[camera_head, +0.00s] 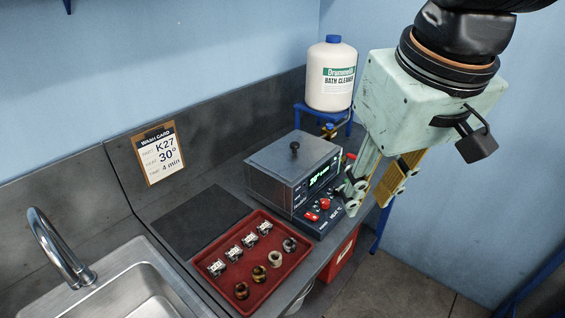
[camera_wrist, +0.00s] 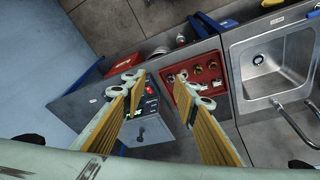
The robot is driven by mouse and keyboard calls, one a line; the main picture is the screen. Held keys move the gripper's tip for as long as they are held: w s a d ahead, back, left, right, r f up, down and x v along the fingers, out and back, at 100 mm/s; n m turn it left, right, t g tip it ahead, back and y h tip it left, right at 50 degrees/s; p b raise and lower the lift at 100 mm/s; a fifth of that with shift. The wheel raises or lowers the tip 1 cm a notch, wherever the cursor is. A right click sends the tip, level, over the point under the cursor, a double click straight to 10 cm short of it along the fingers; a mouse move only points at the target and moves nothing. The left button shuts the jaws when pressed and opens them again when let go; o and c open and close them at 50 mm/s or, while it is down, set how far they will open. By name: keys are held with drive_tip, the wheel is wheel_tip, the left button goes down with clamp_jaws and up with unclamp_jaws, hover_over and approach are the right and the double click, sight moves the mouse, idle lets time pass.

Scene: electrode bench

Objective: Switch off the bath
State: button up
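The bath (camera_head: 290,170) is a grey metal box with its lid on, standing on the bench in the head view. Its front panel (camera_head: 322,182) has a lit green display reading about 20 degrees, with red controls (camera_head: 318,209) below. The bath also shows in the wrist view (camera_wrist: 148,130), partly behind a finger. My gripper (camera_head: 362,198) hangs just to the right of the panel in the head view. In the wrist view its two fingers (camera_wrist: 153,90) are spread apart with nothing between them. Whether a fingertip touches the panel cannot be told.
A red tray (camera_head: 213,287) with several small metal parts lies in front of the bath. A white cleaner bottle (camera_head: 331,85) stands on a blue stand behind it. A wash card (camera_head: 160,153) leans on the wall. A sink (camera_head: 125,292) is at the left. A dark mat (camera_head: 200,216) lies clear.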

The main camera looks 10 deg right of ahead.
drive_tip(key=w+n+p, duration=0.1)
drive_tip(key=w+p, duration=0.2)
drive_tip(key=w, duration=0.6)
drive_tip(key=n+g+p, duration=0.3)
drive_tip(key=n+p, duration=0.2)
drive_tip(key=p, duration=0.4)
hover_over(308, 214)
wheel_tip(308, 214, down, 20)
drive_tip(key=shift+r, duration=0.2)
drive_tip(key=shift+f, duration=0.2)
drive_tip(key=shift+f+p, duration=0.6)
drive_tip(key=shift+f, duration=6.05)
drive_tip(key=shift+c, duration=0.8)
drive_tip(key=c, duration=0.7)
